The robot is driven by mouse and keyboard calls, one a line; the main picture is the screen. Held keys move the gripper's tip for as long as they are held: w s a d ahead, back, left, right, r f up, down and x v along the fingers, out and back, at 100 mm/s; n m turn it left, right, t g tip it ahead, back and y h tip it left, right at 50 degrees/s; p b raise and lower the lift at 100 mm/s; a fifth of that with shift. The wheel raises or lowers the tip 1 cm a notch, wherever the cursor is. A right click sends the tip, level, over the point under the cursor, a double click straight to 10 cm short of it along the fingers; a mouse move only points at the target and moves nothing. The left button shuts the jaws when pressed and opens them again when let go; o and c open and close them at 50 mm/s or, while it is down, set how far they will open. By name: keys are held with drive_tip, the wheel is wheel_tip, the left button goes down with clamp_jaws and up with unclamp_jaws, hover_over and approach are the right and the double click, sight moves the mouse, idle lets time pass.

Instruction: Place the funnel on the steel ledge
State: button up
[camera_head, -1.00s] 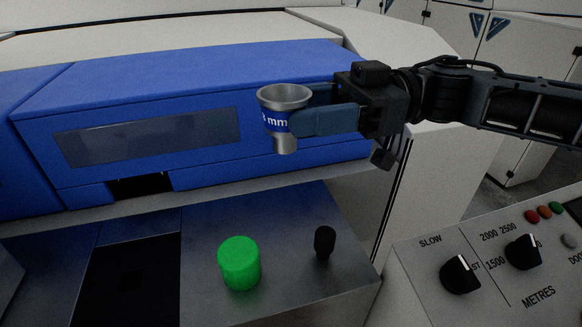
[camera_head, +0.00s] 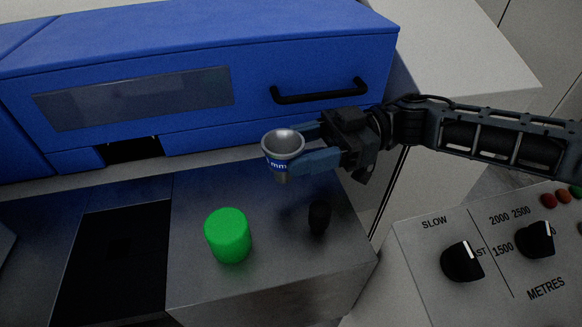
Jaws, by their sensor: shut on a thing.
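The funnel (camera_head: 283,144) is a grey metal cup with a blue band marked "mm" and a narrower spout below. My gripper (camera_head: 305,148) is shut on it from the right, with blue-grey fingers at its sides. The funnel is roughly upright, over the back right part of the steel ledge (camera_head: 190,281). Its spout is partly hidden by a finger, and I cannot tell how high it is above the surface. The ledge is a grey metal top in front of the blue machine.
A bright green cylinder (camera_head: 228,236) and a small black knob (camera_head: 319,217) stand on the ledge. A dark recess (camera_head: 112,262) lies to the left. The blue machine (camera_head: 200,90) with a black handle (camera_head: 320,91) is behind. A control panel (camera_head: 500,262) with dials is at right.

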drive_tip(key=shift+w+a+f, duration=0.2)
drive_tip(key=shift+a+f, duration=0.15)
drive_tip(key=shift+a, duration=0.25)
drive_tip(key=shift+f, duration=2)
drive_tip(key=shift+f, duration=0.2)
drive_tip(key=o, duration=1.2)
drive_tip(key=shift+o, duration=0.2)
